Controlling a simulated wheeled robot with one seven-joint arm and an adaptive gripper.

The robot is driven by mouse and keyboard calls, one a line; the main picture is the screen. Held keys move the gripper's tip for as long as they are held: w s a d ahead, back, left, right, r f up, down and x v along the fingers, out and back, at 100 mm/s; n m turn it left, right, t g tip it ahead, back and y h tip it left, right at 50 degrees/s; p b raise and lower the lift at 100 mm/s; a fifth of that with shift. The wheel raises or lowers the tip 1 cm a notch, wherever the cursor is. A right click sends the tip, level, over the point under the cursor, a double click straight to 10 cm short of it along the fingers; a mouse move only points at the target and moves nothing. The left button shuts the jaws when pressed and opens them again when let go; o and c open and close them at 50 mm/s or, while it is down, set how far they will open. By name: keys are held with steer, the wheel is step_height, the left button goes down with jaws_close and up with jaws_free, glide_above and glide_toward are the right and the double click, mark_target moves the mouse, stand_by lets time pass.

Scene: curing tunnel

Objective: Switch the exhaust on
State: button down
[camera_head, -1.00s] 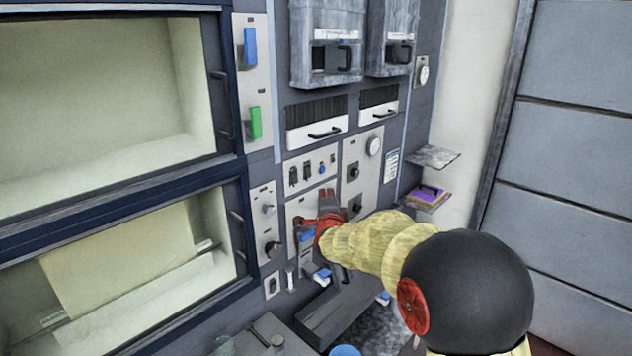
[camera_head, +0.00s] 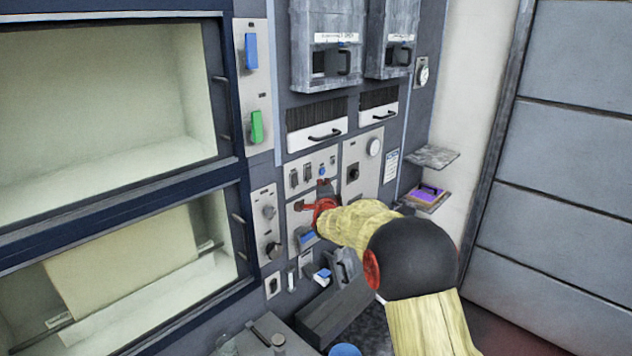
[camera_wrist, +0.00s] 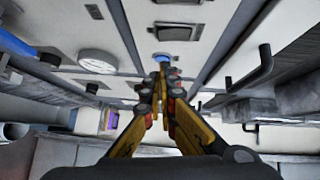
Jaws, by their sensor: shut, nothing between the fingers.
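My gripper (camera_head: 324,184) is shut and empty, with its fingertips just below a small blue knob (camera_head: 322,171) on a pale switch panel (camera_head: 308,164). In the wrist view the closed fingertips (camera_wrist: 162,72) sit right by the blue knob (camera_wrist: 162,57); I cannot tell whether they touch it. Left of the knob on the same panel are two dark switches (camera_head: 300,175). The labels are too small to read, so I cannot tell which control is marked exhaust.
A panel to the right carries a round gauge (camera_head: 374,147) and a dark knob (camera_head: 353,171). Green (camera_head: 256,127) and blue (camera_head: 250,51) levers are at upper left. A shelf holds a purple item (camera_head: 429,193).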

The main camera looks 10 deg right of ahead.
mark_target(309, 173)
steer(key=shift+w+a+f+p, duration=0.2)
steer(key=shift+w+a+p, duration=0.2)
steer(key=shift+w+a, duration=0.8)
steer(key=shift+w+d, duration=0.1)
steer(key=b, duration=0.2)
steer(key=f+b, duration=0.1)
steer(key=b, duration=0.1)
steer(key=shift+w+a+m+t, duration=0.2)
steer(key=shift+w+m+t, duration=0.1)
steer(key=shift+r, duration=0.4)
steer(key=shift+s+f, duration=0.1)
